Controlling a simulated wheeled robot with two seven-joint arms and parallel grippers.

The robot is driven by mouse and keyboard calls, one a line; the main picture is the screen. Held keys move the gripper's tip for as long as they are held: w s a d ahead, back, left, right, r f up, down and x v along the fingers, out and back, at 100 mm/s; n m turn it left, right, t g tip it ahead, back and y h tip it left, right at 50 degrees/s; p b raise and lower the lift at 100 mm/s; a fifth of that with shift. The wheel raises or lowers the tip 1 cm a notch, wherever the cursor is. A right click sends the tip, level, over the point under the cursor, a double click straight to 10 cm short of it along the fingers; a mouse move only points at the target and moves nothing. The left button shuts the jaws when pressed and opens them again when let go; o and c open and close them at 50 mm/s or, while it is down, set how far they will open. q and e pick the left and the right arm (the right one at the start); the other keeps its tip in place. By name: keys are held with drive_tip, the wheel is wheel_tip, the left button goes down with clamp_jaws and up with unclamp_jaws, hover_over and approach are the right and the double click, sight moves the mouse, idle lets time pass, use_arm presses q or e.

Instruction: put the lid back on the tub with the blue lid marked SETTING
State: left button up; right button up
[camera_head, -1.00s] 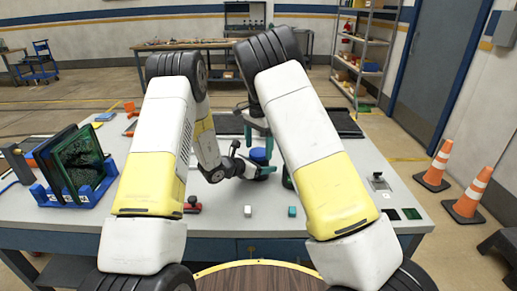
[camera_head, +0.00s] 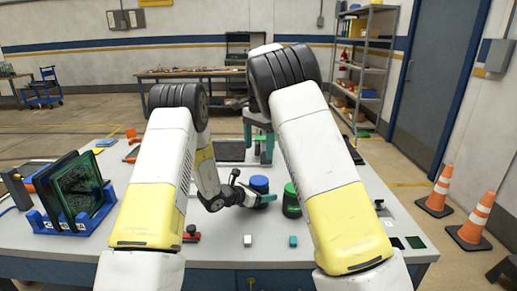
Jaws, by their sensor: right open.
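A small round tub with a blue lid or top (camera_head: 259,183) is at the middle of the table; its lower part is mostly hidden and no marking can be read. My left gripper (camera_head: 262,197) comes in from the left, with teal fingers against the near side of this tub; whether they grip it is unclear. My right gripper (camera_head: 258,150) points down, open and apparently empty, just behind and above the blue top. Whether the blue top is fully seated cannot be told.
A dark tub with a green lid (camera_head: 291,200) stands just right of the blue one. A white block (camera_head: 248,240) and a teal block (camera_head: 293,240) lie in front. A blue rack (camera_head: 70,222) holding dark panels stands left. My arms hide much of the table.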

use_arm(q)
drive_tip(key=o, duration=0.4)
drive_tip(key=v, duration=0.7)
drive_tip(key=shift+s+a+r, duration=0.15)
drive_tip(key=shift+s+a, duration=0.05)
drive_tip(key=shift+a, duration=0.1)
